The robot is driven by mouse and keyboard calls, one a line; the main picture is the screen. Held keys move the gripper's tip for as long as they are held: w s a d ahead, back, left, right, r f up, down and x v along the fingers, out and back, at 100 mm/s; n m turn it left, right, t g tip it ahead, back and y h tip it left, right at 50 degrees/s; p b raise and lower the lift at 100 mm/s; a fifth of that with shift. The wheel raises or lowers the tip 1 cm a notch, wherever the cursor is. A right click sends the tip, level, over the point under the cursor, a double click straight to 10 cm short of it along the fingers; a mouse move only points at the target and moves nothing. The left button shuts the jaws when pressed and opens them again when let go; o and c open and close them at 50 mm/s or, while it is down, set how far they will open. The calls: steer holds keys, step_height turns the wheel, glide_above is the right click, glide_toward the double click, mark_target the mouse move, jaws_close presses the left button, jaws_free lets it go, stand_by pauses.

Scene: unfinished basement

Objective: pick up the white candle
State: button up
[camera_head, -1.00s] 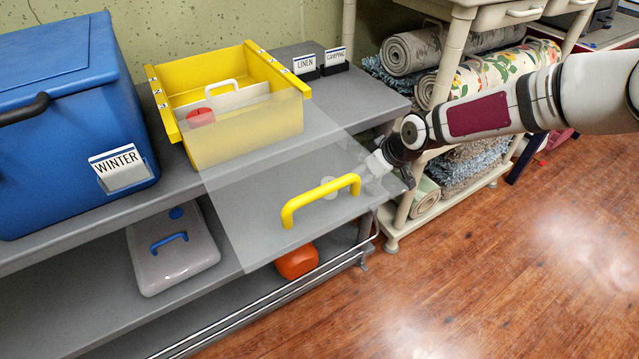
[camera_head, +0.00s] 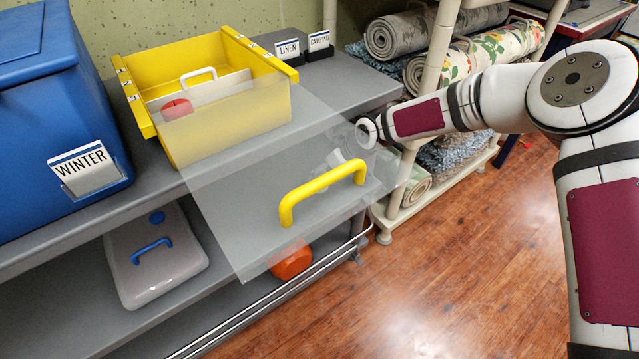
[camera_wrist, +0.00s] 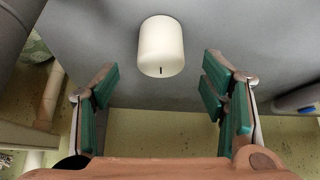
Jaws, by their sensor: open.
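The white candle (camera_wrist: 161,42) shows in the wrist view as a short cream cylinder with a dark wick, on a grey surface. It lies ahead of my gripper (camera_wrist: 160,84), centred between the two green-padded fingers but apart from them. The fingers are wide open and empty. In the head view my arm reaches to the right end of the shelf, and its end is blurred behind a translucent lid with a yellow handle (camera_head: 322,190). A pale shape shows through this lid; I cannot tell whether it is candle or gripper.
A yellow bin (camera_head: 222,134) with a red item (camera_head: 177,108) stands on the grey shelf. A blue cooler (camera_head: 55,120) labelled WINTER is at left. Label holders (camera_head: 320,44) stand behind. A rack with rolled rugs (camera_head: 404,36) is close on the right. An orange object (camera_head: 291,262) sits below.

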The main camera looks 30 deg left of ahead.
steer(key=b+x, duration=0.2)
steer(key=x, duration=0.3)
steer(key=shift+f+b, duration=0.15)
steer(key=shift+b, duration=0.15)
steer(key=c, duration=1.3)
